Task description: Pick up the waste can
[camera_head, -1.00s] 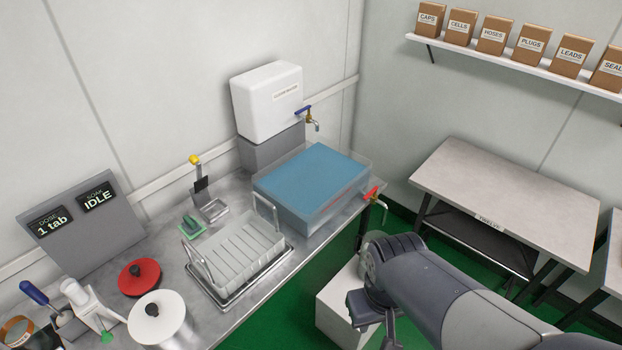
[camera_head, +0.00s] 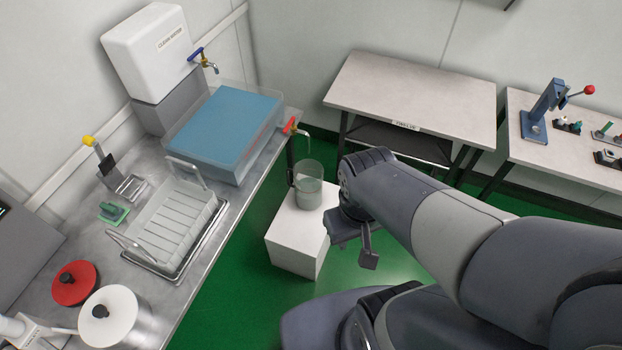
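A clear can with grey-green contents (camera_head: 309,194), which looks like the waste can, stands upright on a white block (camera_head: 292,238) below the red-handled tap (camera_head: 291,126). A dark handle-like part shows on its left side. My gripper (camera_head: 357,248) is in front and to the right of the can, apart from it in the picture. Nothing is seen held in it. My wrist hides part of the gripper, so its opening is unclear.
The steel counter (camera_head: 160,262) on the left holds a blue-topped tank (camera_head: 222,132), a white rack (camera_head: 172,222) and lidded pots. A grey table (camera_head: 415,95) stands behind, and another bench (camera_head: 590,130) at the right. Green floor (camera_head: 240,310) is open around the block.

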